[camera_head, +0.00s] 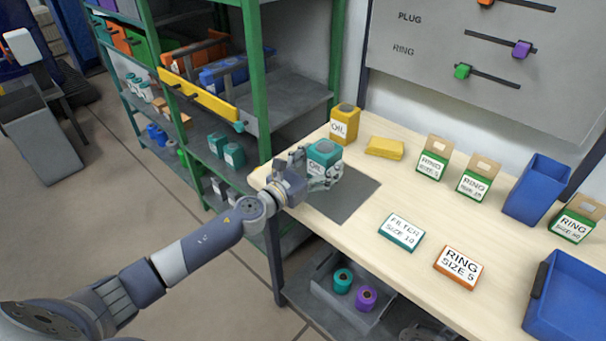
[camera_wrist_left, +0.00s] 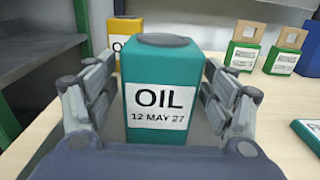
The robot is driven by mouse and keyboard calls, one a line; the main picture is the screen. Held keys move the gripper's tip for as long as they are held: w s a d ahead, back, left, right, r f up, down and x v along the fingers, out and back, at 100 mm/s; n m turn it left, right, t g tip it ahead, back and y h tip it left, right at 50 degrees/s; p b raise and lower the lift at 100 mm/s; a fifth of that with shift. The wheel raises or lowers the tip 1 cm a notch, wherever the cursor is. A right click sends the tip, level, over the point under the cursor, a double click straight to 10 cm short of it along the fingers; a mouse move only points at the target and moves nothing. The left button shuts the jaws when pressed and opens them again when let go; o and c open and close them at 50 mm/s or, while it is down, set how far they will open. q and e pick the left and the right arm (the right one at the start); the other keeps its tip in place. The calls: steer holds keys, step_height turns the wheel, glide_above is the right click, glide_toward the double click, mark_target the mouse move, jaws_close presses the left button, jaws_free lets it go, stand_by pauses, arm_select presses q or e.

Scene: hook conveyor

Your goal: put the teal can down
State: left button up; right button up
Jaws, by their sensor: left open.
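The teal can (camera_head: 324,154) stands upright on the dark grey mat (camera_head: 347,201) at the left end of the workbench. In the left wrist view the teal can (camera_wrist_left: 163,72) fills the middle, and its label reads OIL, 12 MAY 27. My left gripper (camera_head: 312,170) is at the can, with its fingers on either side of it. In the left wrist view the left gripper (camera_wrist_left: 162,105) is open, with narrow gaps between the fingers and the can's sides. The can's base is hidden behind the gripper. My right gripper is not in view.
Green ring boxes (camera_head: 431,160), a blue bin (camera_head: 536,190), a filter box (camera_head: 401,232) and an orange ring box (camera_head: 458,268) are to the right. A green-framed shelf (camera_head: 257,80) is close on the left.

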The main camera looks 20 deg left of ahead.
arm_select(q)
steer(key=b+v, duration=0.1)
steer(key=v, duration=0.8)
steer(key=shift+s+b, duration=0.1)
steer(key=shift+b, duration=0.2)
steer(key=shift+s+a+r, duration=0.15)
steer(key=shift+s+a, duration=0.05)
steer(key=shift+s, duration=0.4)
